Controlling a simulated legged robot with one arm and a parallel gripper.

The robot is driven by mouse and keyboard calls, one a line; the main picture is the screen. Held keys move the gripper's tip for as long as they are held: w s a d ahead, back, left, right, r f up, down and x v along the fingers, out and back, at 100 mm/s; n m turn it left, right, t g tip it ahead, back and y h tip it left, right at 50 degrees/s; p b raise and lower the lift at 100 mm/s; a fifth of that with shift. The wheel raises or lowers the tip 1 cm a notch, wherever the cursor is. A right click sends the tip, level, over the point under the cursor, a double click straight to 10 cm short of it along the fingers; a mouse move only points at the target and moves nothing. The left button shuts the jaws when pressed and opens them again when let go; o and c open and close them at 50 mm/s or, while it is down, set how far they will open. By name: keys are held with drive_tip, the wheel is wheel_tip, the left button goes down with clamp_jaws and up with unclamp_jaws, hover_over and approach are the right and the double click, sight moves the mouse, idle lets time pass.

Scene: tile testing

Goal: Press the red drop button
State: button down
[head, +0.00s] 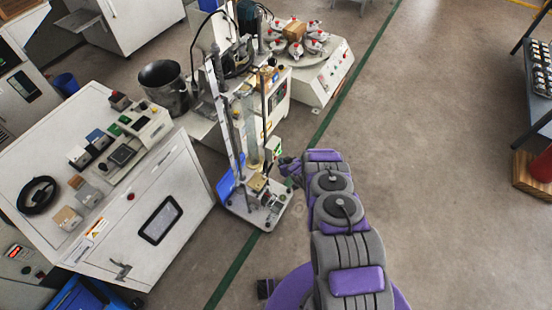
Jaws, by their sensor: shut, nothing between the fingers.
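My purple and grey arm reaches up from the bottom middle. My gripper (287,166) is shut and empty, just right of the lower part of a tall test machine (215,90) with upright metal columns and a clear tube. The machine's base plate (238,207) stands on the floor, with a small tan block (258,182) and metal parts on it. I cannot pick out a red drop button on this machine for certain; it may be too small or hidden. A red round knob (130,197) shows on the front of the white cabinet at left.
The white cabinet (185,185) at left carries several small devices. A dark bucket (163,85) stands behind it. A white machine (335,75) with a round turntable is at the back. Open floor (430,140) lies to the right, with a dark table (535,110) at the far right.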

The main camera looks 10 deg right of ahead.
drive_tip(key=shift+s+d, duration=0.15)
drive_tip(key=shift+d, duration=0.05)
drive_tip(key=s+d, duration=0.1)
drive_tip(key=d, duration=0.1)
drive_tip(key=s+d+p, duration=0.1)
drive_tip(key=s+d, duration=0.1)
idle(0.7)
drive_tip(key=shift+w, duration=0.1)
idle(0.6)
